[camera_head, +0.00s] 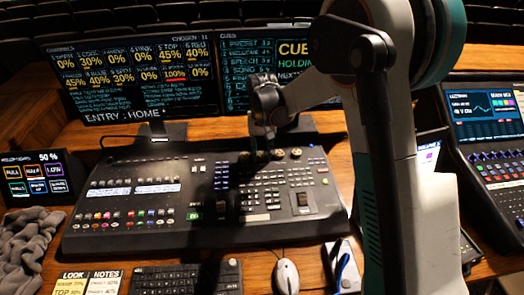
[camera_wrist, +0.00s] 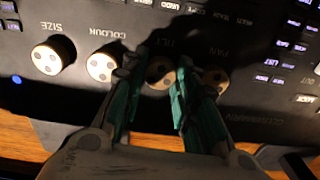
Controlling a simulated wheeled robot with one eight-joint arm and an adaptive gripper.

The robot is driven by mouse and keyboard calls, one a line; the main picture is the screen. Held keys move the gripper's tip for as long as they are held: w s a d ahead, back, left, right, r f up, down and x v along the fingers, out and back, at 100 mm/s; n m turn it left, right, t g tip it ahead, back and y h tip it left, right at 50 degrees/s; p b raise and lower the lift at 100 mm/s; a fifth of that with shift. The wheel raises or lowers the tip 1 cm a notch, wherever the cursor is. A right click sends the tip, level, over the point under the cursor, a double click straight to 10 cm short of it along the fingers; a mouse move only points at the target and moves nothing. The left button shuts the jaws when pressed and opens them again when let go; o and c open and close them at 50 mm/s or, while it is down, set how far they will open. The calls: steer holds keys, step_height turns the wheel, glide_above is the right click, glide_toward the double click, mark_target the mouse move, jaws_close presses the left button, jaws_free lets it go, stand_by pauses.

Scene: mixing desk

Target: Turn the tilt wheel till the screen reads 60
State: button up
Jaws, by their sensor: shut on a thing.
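The tilt wheel (camera_wrist: 157,78) is a pale round knob with dark dots, partly in shadow, with its label upside down in the wrist view. My gripper (camera_wrist: 157,68) has its green-padded fingers on either side of this wheel and is shut on it. In the head view my gripper (camera_head: 262,132) reaches down to the row of knobs at the desk's back edge, and its fingertips are hard to make out. The left monitor (camera_head: 128,75) shows several percentages and "ENTRY : HOME". I cannot tell a tilt reading on any screen.
Neighbouring wheels are close: colour (camera_wrist: 102,65) and size (camera_wrist: 52,57) on one side, pan (camera_wrist: 215,78) on the other. The mixing desk (camera_head: 120,242) has faders and many buttons. A cue monitor (camera_head: 270,65) stands behind my arm. A small screen (camera_head: 36,174) reads 50 %.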

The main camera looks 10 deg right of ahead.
mark_target(262, 154)
steer(key=o, duration=1.1)
step_height(262, 154, up, 12)
stand_by(0.4)
